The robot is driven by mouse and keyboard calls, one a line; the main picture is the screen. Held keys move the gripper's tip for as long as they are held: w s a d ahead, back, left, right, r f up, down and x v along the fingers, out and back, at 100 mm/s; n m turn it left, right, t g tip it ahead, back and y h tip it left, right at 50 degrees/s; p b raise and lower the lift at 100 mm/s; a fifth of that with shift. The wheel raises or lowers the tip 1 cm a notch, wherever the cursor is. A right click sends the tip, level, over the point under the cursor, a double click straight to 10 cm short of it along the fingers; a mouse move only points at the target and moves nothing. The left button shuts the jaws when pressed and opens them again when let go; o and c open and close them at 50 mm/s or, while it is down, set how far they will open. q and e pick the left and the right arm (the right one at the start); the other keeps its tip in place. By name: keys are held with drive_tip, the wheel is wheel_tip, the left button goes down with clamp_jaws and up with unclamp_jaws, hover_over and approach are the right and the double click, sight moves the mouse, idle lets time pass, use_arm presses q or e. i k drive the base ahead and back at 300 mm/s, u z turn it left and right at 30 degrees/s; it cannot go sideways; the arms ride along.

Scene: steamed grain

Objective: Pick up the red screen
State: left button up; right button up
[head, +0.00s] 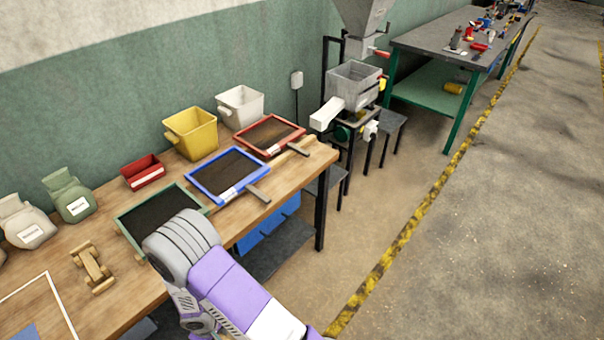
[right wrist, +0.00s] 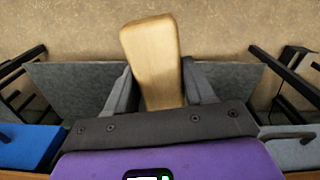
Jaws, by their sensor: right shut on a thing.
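The red screen (head: 270,136), a dark mesh in a red frame with a handle at its front, lies at the right end of the wooden table in the head view. My right arm crosses the lower middle of the head view, over the near side of the green screen (head: 158,208); its gripper cannot be made out there. In the right wrist view my right gripper (right wrist: 158,75) is shut on a light wooden handle (right wrist: 150,45). What the handle belongs to is hidden. The red screen looks apart from my arm. My left gripper is not in view.
A blue screen (head: 228,174) lies between the red and green screens. A yellow bin (head: 190,135), a white bin (head: 240,106) and a small red bin (head: 143,172) stand behind. A wooden object (head: 92,267) and sacks are at left. Open floor lies right of the table.

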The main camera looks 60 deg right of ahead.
sight(266, 133)
drive_tip(key=z, duration=3.05)
drive_tip(key=i, duration=3.85)
drive_tip(key=u, duration=3.9)
